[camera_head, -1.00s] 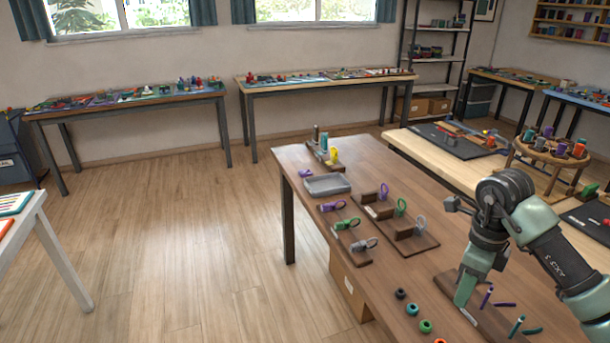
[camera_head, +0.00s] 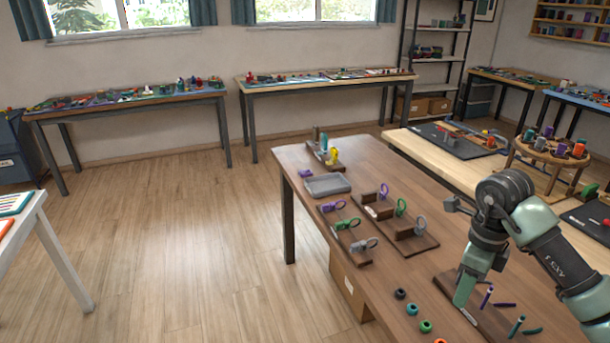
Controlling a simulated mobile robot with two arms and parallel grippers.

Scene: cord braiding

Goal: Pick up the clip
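Several ring-shaped clips stand on wooden boards on the brown table. A purple clip (camera_head: 333,206), a green clip (camera_head: 347,224) and a grey clip (camera_head: 364,244) are on the left board. Another green clip (camera_head: 401,207) and a grey clip (camera_head: 420,225) are on the board beside it. I cannot tell which one the task means. My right gripper (camera_head: 465,290) points down over the front peg board (camera_head: 474,315), left of an upright purple peg (camera_head: 487,297). Its fingers overlap from this side, so its opening is hidden. My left gripper is out of view.
A grey tray (camera_head: 327,185) and a small stand with a yellow piece (camera_head: 333,156) are at the table's far end. Several small rings, one of them green (camera_head: 425,326), lie near the front left edge. The middle of the brown table (camera_head: 415,268) is clear.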

